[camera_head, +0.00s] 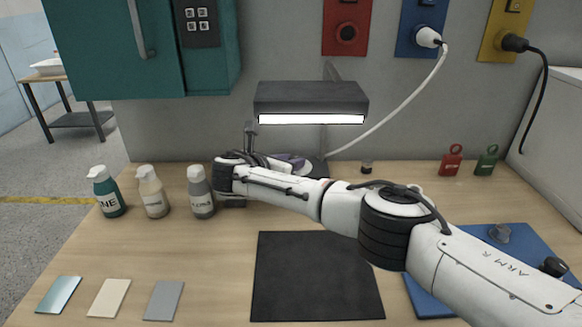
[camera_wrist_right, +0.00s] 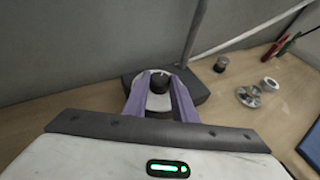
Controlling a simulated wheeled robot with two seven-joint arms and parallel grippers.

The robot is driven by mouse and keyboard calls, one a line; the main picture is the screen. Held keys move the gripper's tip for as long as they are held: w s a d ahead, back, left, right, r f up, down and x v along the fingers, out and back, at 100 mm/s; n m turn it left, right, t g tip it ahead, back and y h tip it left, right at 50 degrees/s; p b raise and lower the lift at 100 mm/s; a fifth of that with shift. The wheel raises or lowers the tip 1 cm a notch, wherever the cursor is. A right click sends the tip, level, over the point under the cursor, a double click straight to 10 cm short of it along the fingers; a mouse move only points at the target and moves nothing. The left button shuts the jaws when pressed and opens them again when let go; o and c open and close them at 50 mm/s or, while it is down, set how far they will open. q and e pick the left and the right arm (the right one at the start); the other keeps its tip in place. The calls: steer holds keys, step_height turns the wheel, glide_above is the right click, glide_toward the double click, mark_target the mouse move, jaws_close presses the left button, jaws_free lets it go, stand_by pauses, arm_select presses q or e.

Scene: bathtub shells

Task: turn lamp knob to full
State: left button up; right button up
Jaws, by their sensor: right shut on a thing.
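The desk lamp (camera_head: 310,98) has a dark rectangular head with a bright white lit strip along its lower front edge. Its base (camera_wrist_right: 190,84) stands on the table against the back wall. A dark round lamp knob (camera_wrist_right: 158,83) sits on a pale disc on that base in the right wrist view. My right gripper (camera_wrist_right: 157,88) has its purple fingers on either side of the knob and is shut on it. In the head view my right gripper (camera_head: 290,160) is under the lamp head, and my wrist hides the knob. My left gripper is in neither view.
Three bottles (camera_head: 153,192) stand at the left, the grey one close to my right wrist. A black mat (camera_head: 315,285) and several sample plates lie in front. A blue board (camera_head: 530,245) lies partly under my right arm. A white cable (camera_head: 400,98) hangs beside the lamp.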

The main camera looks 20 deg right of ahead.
steer(key=shift+d, duration=0.1)
stand_by(0.6)
steer(key=o, duration=1)
steer(key=shift+o, duration=0.2)
steer(key=v, duration=1)
steer(key=shift+a, duration=0.3)
steer(key=shift+w+r, duration=0.1)
